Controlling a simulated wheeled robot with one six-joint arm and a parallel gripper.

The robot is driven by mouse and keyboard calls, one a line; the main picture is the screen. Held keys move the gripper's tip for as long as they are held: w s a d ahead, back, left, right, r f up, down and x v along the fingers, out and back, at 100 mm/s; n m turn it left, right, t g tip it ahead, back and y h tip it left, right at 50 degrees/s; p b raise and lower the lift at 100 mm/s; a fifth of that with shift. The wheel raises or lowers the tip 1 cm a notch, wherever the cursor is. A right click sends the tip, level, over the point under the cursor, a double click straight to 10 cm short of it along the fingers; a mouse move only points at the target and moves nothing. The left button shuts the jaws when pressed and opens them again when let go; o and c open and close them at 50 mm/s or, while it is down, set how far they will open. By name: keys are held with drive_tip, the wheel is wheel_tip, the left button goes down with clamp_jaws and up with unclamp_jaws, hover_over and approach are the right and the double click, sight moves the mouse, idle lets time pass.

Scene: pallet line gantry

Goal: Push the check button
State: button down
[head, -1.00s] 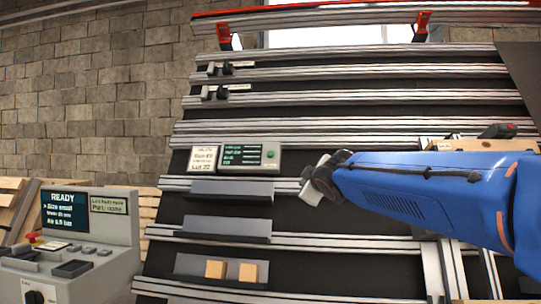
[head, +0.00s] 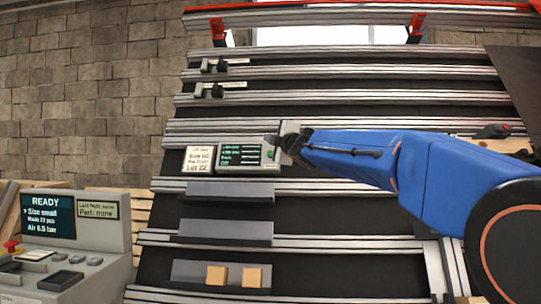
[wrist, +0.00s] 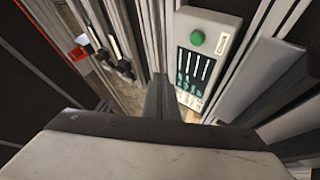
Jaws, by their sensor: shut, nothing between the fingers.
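The check button is a round green button (wrist: 197,38) on a light grey panel box (wrist: 208,17) in the wrist view. In the head view the green button (head: 270,154) shows at the right end of the box, beside its dark display (head: 240,156). My gripper (head: 283,143) is at the box's upper right corner in the head view, close to the button. In the wrist view my gripper's dark fingers (wrist: 160,90) are together and empty, to the left of and below the button. They look apart from it; the exact gap cannot be told.
A white label card (head: 199,159) sits left of the display. Grey trays (head: 228,193) are below, the lowest holding two wooden blocks (head: 216,275). Aluminium rails (head: 350,72) cross the dark board. A control console (head: 75,245) with a READY screen stands at lower left.

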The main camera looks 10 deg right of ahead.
sight(272, 152)
drive_tip(key=shift+w+d+f, duration=0.4)
drive_tip(key=shift+w+f, duration=0.3)
drive_tip(key=shift+w, duration=0.5)
drive_tip(key=shift+w+d+f, duration=0.4)
drive_tip(key=shift+w+f, duration=0.3)
drive_tip(key=shift+w, duration=0.55)
drive_tip(key=shift+w+d+f, duration=0.4)
drive_tip(key=shift+w+f, duration=0.3)
drive_tip(key=shift+w, duration=0.5)
drive_tip(key=shift+w+f, duration=0.1)
drive_tip(key=shift+w, duration=0.05)
drive_tip(key=shift+w+d+f, duration=0.1)
drive_tip(key=shift+w, duration=0.15)
drive_tip(key=shift+w+d+f, duration=0.15)
drive_tip(key=shift+w+f, duration=0.1)
drive_tip(key=shift+w, duration=0.15)
idle(0.7)
drive_tip(key=shift+s+r, duration=0.1)
drive_tip(key=shift+s, duration=0.05)
drive_tip(key=shift+s+a+r, duration=0.25)
drive_tip(key=shift+s+r, duration=0.1)
drive_tip(key=shift+s, duration=0.3)
